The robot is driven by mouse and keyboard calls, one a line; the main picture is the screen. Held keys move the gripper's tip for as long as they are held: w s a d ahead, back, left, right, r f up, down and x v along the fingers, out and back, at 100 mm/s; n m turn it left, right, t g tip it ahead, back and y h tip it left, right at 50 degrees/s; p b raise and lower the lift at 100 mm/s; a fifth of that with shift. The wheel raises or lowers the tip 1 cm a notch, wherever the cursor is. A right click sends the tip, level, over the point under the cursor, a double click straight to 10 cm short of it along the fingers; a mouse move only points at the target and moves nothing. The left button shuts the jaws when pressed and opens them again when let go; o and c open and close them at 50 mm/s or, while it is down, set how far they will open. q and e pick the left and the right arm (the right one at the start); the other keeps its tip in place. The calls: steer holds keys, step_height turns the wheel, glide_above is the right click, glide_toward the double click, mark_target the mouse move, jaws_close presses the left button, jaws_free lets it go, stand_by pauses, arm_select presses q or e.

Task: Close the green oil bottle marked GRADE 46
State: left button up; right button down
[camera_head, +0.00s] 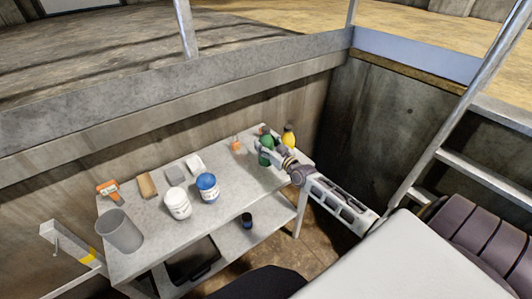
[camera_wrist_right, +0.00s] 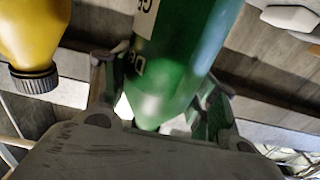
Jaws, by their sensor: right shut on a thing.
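The green oil bottle (camera_head: 265,157) stands at the far right end of the table, partly hidden by my right gripper (camera_head: 268,150). In the right wrist view the green bottle (camera_wrist_right: 180,60) fills the middle, with part of a white label and a few letters showing. Its shoulder narrows toward my gripper's palm, and its neck and any cap are hidden there. The fingers of my right gripper (camera_wrist_right: 160,95) lie on both sides of the bottle and are shut on it. My left gripper is not in view.
A yellow bottle (camera_head: 289,138) with a black cap stands close beside the green one. A blue-lidded jar (camera_head: 207,187), a white jar (camera_head: 177,203), and a grey bin (camera_head: 119,231) stand farther left on the table (camera_head: 235,180). A ladder (camera_head: 440,140) rises at right.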

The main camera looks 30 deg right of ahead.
steer(key=shift+f, duration=0.15)
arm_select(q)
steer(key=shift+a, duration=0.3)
arm_select(e)
steer(key=shift+f, duration=0.25)
steer(key=shift+f+b, duration=0.35)
steer(key=shift+f, duration=1.3)
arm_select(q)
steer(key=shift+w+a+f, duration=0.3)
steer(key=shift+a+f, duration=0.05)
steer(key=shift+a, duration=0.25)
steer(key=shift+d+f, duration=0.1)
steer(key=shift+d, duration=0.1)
arm_select(e)
steer(key=shift+f, duration=0.1)
steer(key=c, duration=0.7)
jaws_free()
steer(key=shift+c, duration=0.2)
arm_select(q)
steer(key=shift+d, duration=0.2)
arm_select(e)
steer(key=o, duration=0.3)
